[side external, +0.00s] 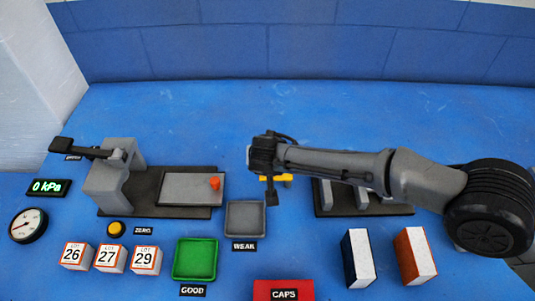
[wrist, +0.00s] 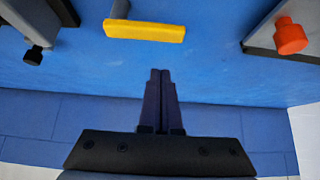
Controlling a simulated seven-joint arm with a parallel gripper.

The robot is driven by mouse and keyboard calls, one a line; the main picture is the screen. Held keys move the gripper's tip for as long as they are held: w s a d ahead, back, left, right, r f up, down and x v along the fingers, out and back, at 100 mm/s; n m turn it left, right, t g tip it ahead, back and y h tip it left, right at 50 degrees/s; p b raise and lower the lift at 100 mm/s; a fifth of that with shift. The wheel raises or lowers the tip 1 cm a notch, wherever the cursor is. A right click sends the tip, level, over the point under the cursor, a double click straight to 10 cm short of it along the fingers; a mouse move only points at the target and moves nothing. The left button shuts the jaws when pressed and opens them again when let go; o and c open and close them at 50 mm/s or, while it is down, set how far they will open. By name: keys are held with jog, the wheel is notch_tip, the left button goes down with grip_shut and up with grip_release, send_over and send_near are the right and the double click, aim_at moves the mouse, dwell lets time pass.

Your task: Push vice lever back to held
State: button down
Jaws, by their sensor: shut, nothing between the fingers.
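A yellow lever handle (side external: 288,177) lies at the left end of the dark-based vice (side external: 365,207). My arm hides much of the vice. In the wrist view the yellow handle (wrist: 145,31) runs across the top, with a short stem rising from its left end. My gripper (side external: 271,200) points down at the handle and overlaps it in the side view. In the wrist view my gripper (wrist: 160,73) has its two fingers together and empty. Blue table shows between the fingertips and the handle there; I cannot tell any contact.
A press with a black lever (side external: 85,150) and a plate with a red knob (side external: 214,183) stands left. The grey WEAK tray (side external: 245,218) and green GOOD tray (side external: 195,259) lie in front. The table behind is clear.

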jog(key=x, duration=0.2)
jog(key=shift+w+f, duration=0.25)
jog(key=shift+f, duration=0.05)
jog(key=shift+s, duration=2.05)
jog(key=shift+s+n+y, duration=0.35)
jog(key=shift+n+y, duration=0.15)
jog(key=shift+n, duration=0.3)
jog(key=shift+s+d+n+g+y, duration=0.15)
jog(key=shift+s+n+y, duration=0.15)
jog(key=shift+n, duration=0.25)
jog(key=shift+s+a+n+g+y, duration=0.15)
jog(key=shift+s+n+y, duration=0.1)
jog(key=shift+n+y, duration=0.25)
jog(key=n+y, duration=0.1)
jog(key=n, duration=0.1)
jog(key=s+n+g+y, duration=0.1)
jog(key=n, duration=0.1)
jog(key=shift+s+d, duration=0.2)
jog(key=shift+d, duration=0.2)
jog(key=shift+s+d, duration=0.15)
jog(key=shift+s, duration=0.25)
jog(key=shift+s+d, duration=0.6)
jog(key=shift+d, duration=0.25)
jog(key=shift+w, duration=0.2)
